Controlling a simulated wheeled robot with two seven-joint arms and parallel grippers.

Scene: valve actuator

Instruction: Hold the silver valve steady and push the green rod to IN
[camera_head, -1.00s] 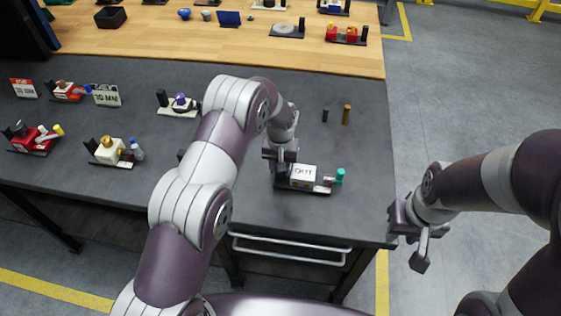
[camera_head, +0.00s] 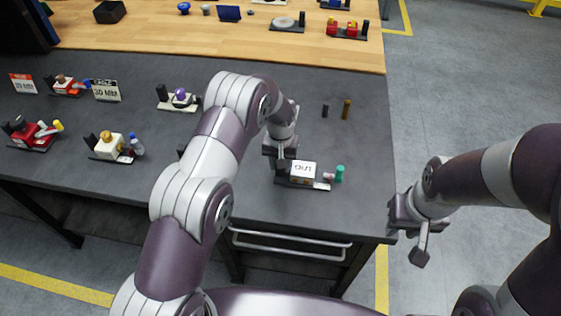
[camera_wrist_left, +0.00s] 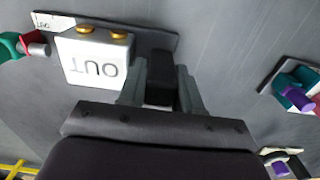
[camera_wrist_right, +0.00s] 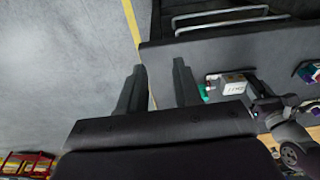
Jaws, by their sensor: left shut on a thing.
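The silver valve is a pale box marked OUT (camera_head: 303,169) on a dark base near the table's front right. Its green rod (camera_head: 340,173) sticks out to the right. In the left wrist view the box (camera_wrist_left: 92,62) has two brass ports, and the green rod end (camera_wrist_left: 8,46) is at the far left with a silver shaft. My left gripper (camera_wrist_left: 160,88) is shut on the black upright block at the other end of the valve's base. My right gripper (camera_wrist_right: 157,78) is open and empty, beyond the table's front right corner, apart from the valve.
A dark peg (camera_head: 325,111) and a brown peg (camera_head: 346,109) stand behind the valve. Other valve units, such as a red one (camera_head: 32,132) and a cream one (camera_head: 109,146), stand to the left. The table right of the green rod is clear.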

